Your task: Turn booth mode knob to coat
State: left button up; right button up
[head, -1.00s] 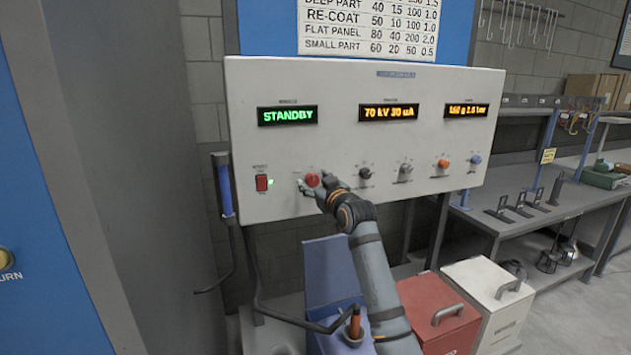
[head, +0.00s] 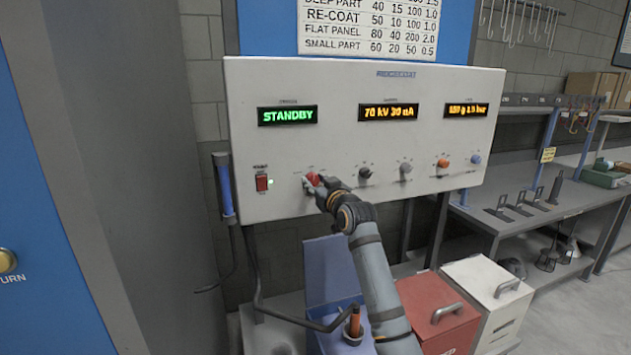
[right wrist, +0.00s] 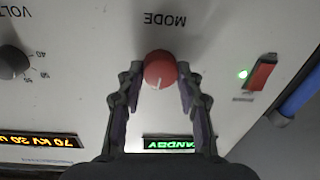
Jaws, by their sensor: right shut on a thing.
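The booth mode knob (head: 312,179) is a red round knob on the white control panel (head: 250,90). In the right wrist view the red knob (right wrist: 160,70) has a white pointer line and sits under the upside-down label MODE. My right gripper (head: 311,183) is at the knob, and in the right wrist view its fingers (right wrist: 160,76) close on it from both sides. The green display (head: 287,116) reads STANDBY. Small marks around the knob are too small to read. My left gripper is not in view.
A red rocker switch (head: 262,183) with a green light is left of the knob. A black knob (head: 365,173), a grey knob (head: 406,167) and an orange knob (head: 443,163) are to the right. A red box (head: 440,315) and a white box (head: 488,290) stand below.

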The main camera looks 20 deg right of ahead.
jog(key=m+p, duration=0.4)
jog(key=m, duration=0.2)
jog(key=shift+r, duration=0.15)
jog(key=shift+d+m+t+p, duration=0.1)
jog(key=shift+m+t+p, duration=0.2)
jog(key=shift+m+p, duration=1.7)
jog(key=shift+f+m+b, duration=0.2)
jog(key=shift+m+b, duration=0.2)
jog(key=shift+m, duration=0.2)
jog(key=o, duration=1.2)
jog(key=shift+s, duration=0.1)
jog(key=s, duration=1.1)
jog(key=shift+s+d+f, duration=0.35)
jog(key=shift+d+f, duration=0.05)
